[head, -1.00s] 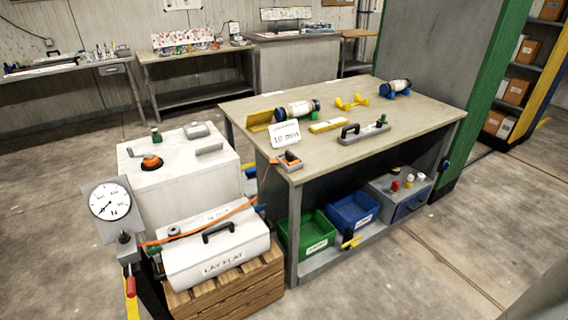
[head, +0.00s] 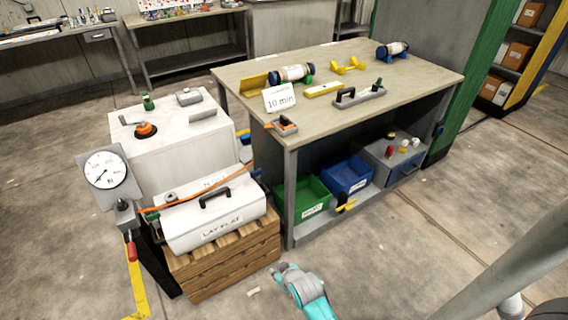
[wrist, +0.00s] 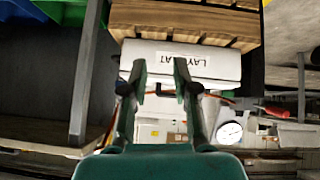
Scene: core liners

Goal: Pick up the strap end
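An orange strap (head: 208,183) runs from an orange-and-grey ratchet (head: 286,127) at the table's near corner, across the white "LAY FLAT" case (head: 222,219), to beside the gauge post. I cannot tell for sure which part is its loose end; a small green piece (head: 152,216) sits by its left end. In the wrist view the case (wrist: 210,67) appears upside down, with a bit of orange strap (wrist: 216,97) beyond it. My gripper (wrist: 160,72) is open, with its two dark fingers apart and nothing visibly between them. My teal arm shows at the bottom of the head view.
The case lies on a wooden crate (head: 226,262). A round gauge (head: 104,170) on a post stands left of it, a white cabinet (head: 183,155) behind. Green (head: 306,203) and blue (head: 346,177) bins sit on the table's lower shelf. The floor in front is mostly clear.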

